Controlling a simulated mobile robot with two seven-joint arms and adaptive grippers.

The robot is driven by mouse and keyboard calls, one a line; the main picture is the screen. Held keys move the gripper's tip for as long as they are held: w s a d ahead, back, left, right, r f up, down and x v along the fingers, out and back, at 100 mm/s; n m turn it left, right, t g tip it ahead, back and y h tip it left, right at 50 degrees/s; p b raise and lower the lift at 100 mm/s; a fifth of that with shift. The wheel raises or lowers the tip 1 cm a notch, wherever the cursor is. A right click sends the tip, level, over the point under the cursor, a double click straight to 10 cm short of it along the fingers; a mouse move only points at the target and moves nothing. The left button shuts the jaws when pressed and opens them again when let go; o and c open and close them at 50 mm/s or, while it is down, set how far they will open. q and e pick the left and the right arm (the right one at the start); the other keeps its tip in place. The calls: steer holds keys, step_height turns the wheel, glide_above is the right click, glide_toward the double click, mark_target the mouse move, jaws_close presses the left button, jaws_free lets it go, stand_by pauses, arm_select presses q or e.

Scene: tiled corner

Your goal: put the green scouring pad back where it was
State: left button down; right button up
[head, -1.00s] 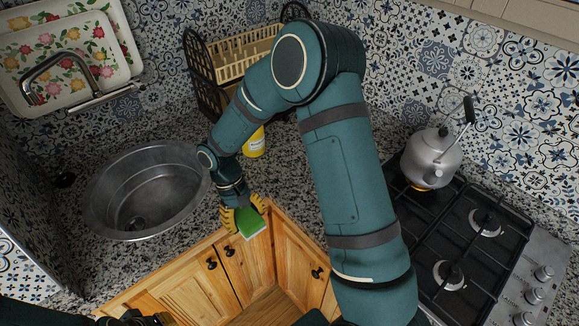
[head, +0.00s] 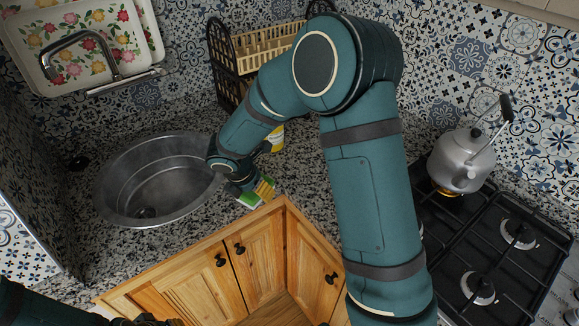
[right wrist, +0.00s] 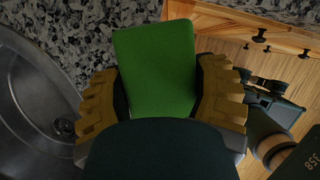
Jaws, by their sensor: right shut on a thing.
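The green scouring pad (right wrist: 158,65) is held between the two yellow ribbed fingers of my right gripper (right wrist: 160,92) in the right wrist view. In the head view the right gripper (head: 254,190) is over the granite counter near its front edge, just right of the sink, and only part of the pad (head: 250,200) shows there. I cannot tell whether the pad touches the counter. My left gripper (head: 140,321) is low at the bottom edge of the head view, dark and cut off, so its jaws are unclear.
The round metal sink (head: 160,195) lies left of the right gripper. A yellow bottle (head: 276,138) and a dish rack (head: 262,45) stand behind my right arm. A kettle (head: 460,160) sits on the gas hob (head: 450,235) at right. Wooden cabinets (head: 200,280) are below the counter.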

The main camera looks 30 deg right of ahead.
steer(key=shift+w+d, duration=0.1)
steer(key=shift+w, duration=0.05)
glide_above(291, 161)
steer(key=a, duration=0.1)
steer(key=shift+s+a+n+p, duration=0.15)
steer(key=shift+s+n+p, duration=0.15)
steer(key=shift+s+p, duration=0.1)
steer(key=shift+w+d+f, duration=0.15)
steer(key=shift+d, duration=0.1)
steer(key=shift+f+b, duration=0.4)
steer(key=shift+f, duration=1.2)
steer(key=shift+f, duration=0.15)
steer(key=o, duration=0.9)
steer(key=shift+o, duration=0.2)
steer(key=shift+r, duration=0.2)
